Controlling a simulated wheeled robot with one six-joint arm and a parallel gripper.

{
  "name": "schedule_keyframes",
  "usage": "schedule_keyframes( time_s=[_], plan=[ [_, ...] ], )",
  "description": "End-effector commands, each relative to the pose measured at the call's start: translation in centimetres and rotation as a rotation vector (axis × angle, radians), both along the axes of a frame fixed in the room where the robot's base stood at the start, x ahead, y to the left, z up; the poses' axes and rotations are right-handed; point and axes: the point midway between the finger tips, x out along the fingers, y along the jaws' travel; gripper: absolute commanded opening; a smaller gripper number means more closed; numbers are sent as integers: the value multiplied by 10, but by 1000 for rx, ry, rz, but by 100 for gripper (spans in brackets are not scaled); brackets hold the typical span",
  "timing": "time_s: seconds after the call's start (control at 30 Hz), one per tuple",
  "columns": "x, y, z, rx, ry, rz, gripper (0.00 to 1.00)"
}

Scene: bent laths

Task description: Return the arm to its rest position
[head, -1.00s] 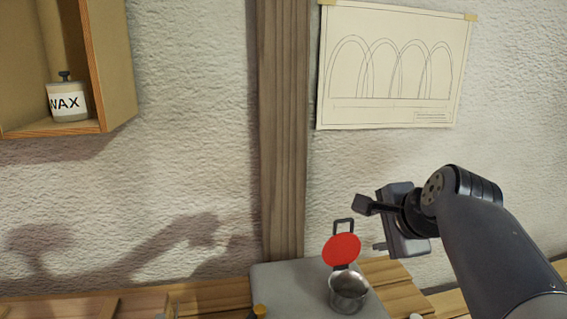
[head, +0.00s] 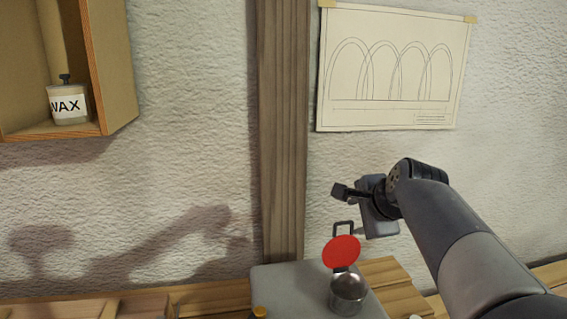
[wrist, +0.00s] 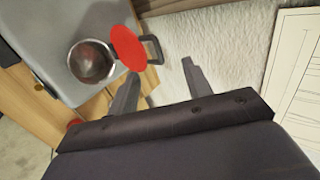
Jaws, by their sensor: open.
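My gripper (wrist: 160,85) is open, with nothing between its two fingers in the wrist view. In the head view my arm reaches in from the lower right, and the gripper end is raised in front of the wall, above and to the right of a small metal cup (head: 348,293). A red disc (head: 341,252) with a dark square handle stands raised at the back of the cup. The cup (wrist: 91,62) and the red disc (wrist: 128,47) also show in the wrist view, apart from the fingers.
The cup stands on a grey slab (head: 285,287) on the wooden bench (head: 395,283). A wooden post (head: 284,130) rises behind it. A drawing of arches (head: 392,68) hangs on the wall. A shelf box (head: 116,70) at upper left holds a wax jar (head: 68,105).

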Motion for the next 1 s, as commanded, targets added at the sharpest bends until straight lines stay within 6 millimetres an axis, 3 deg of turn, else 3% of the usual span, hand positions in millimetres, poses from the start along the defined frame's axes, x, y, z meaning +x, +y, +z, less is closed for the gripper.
schedule_keyframes(
  time_s=[0.13,0.3,0.6,1.0],
  plan=[
    [23,5,-3,0,3,2,47],
    [48,10,-31,0,2,1,47],
    [85,17,-61,0,1,1,47],
    [78,15,-61,0,0,0,47]
  ],
)
